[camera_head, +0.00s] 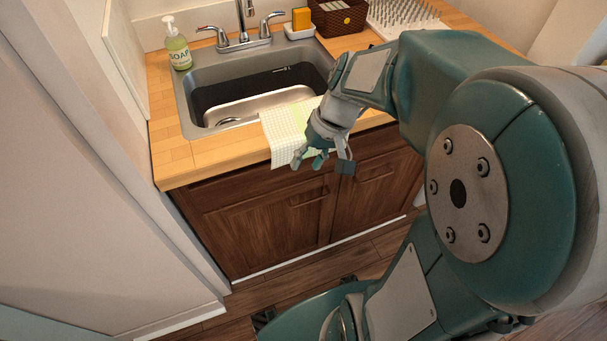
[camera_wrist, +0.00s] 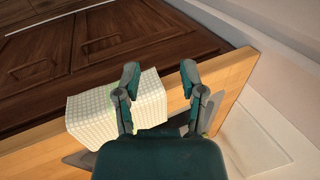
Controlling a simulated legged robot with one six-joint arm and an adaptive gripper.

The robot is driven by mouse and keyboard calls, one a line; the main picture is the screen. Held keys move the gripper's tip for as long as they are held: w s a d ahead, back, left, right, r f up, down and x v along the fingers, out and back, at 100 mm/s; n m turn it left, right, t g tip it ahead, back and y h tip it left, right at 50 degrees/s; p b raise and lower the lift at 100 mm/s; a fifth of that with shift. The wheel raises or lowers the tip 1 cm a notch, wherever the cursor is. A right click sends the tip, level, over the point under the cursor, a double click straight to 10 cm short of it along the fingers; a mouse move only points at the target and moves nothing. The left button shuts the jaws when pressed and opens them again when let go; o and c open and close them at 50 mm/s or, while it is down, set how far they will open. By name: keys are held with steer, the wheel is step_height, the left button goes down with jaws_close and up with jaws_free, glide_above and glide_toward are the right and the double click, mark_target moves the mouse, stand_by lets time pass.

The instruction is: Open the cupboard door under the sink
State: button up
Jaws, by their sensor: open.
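A dark brown wooden cupboard stands under the sink (camera_head: 255,100). It has a left door (camera_head: 262,235) and a right door (camera_head: 385,190), side by side, and both look shut. The left door has a wooden handle (camera_head: 309,197) near its top; the right door has a similar one (camera_head: 375,174). My gripper (camera_head: 322,163) is open and empty, in front of the counter edge and above the door handles, apart from them. In the wrist view my gripper (camera_wrist: 159,70) shows its two fingers spread, with the door panels (camera_wrist: 115,33) beyond.
A checked cloth (camera_head: 283,135) hangs over the counter edge (camera_head: 215,172) beside my gripper; it also shows in the wrist view (camera_wrist: 90,112). A soap bottle (camera_head: 177,45), a faucet (camera_head: 240,35) and a basket (camera_head: 340,17) stand on top. A pale wall closes the left side. Floor in front is partly clear.

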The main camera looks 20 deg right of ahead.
steer(key=w+d+f+m+t+y, duration=0.15)
steer(key=w+d+f+y, duration=0.25)
steer(key=f, duration=0.5)
steer(key=w+d+f+m+y, duration=0.2)
steer(key=w+d+f+y, duration=0.15)
steer(key=f, duration=0.45)
steer(key=m+t, duration=0.6)
steer(key=t, duration=0.4)
glide_toward(313, 200)
steer(key=shift+g, duration=0.25)
steer(key=x, duration=1)
steer(key=shift+w+f, duration=0.2)
steer(key=shift+f, duration=0.05)
steer(key=shift+c, duration=0.3)
jaws_close()
